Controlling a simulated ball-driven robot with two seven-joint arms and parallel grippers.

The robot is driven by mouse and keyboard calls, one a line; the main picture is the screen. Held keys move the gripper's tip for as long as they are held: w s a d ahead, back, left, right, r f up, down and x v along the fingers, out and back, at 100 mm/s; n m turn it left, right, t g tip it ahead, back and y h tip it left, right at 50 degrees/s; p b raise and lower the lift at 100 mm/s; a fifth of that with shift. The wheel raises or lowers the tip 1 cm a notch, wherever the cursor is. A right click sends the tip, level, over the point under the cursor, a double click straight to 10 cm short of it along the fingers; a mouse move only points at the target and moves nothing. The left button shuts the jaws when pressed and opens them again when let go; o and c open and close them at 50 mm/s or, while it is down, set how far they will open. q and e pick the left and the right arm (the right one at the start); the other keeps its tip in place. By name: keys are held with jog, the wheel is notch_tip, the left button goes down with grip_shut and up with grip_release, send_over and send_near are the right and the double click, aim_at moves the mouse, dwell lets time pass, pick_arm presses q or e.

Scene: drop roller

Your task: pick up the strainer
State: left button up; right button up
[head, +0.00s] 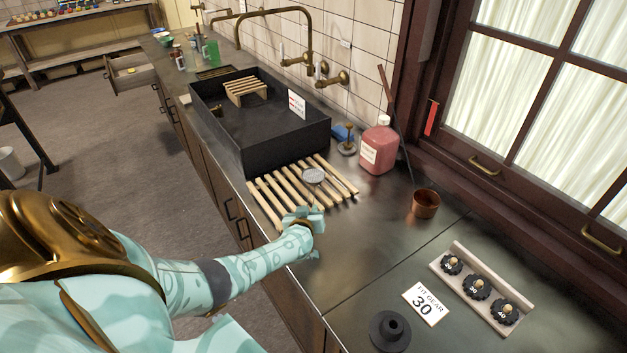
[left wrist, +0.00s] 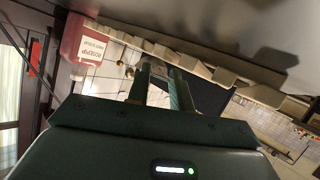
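The strainer appears to be the small round grey metal disc (head: 314,176) lying on the slatted wooden rack (head: 272,207) beside the sink. My left gripper (head: 303,218) is low over the near end of the rack, on the near side of the disc and apart from it. In the left wrist view the two fingers of my left gripper (left wrist: 160,88) stand apart. A small pale patch shows between their tips, too unclear to name. My right gripper is in neither view.
A black sink (head: 285,135) stands behind the rack. A pink bottle (head: 379,146) and a copper cup (head: 425,204) stand to the right. Toothed gears on a wooden holder (head: 440,268) and a "FIT GEAR 30" card (head: 426,303) lie nearer. The counter between rack and card is clear.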

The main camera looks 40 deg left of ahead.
pick_arm(q)
grip_shut()
notch_tip(320, 180, up, 10)
jog(key=p, duration=0.8)
jog(key=shift+p, duration=0.4)
jog(key=shift+a, duration=0.1)
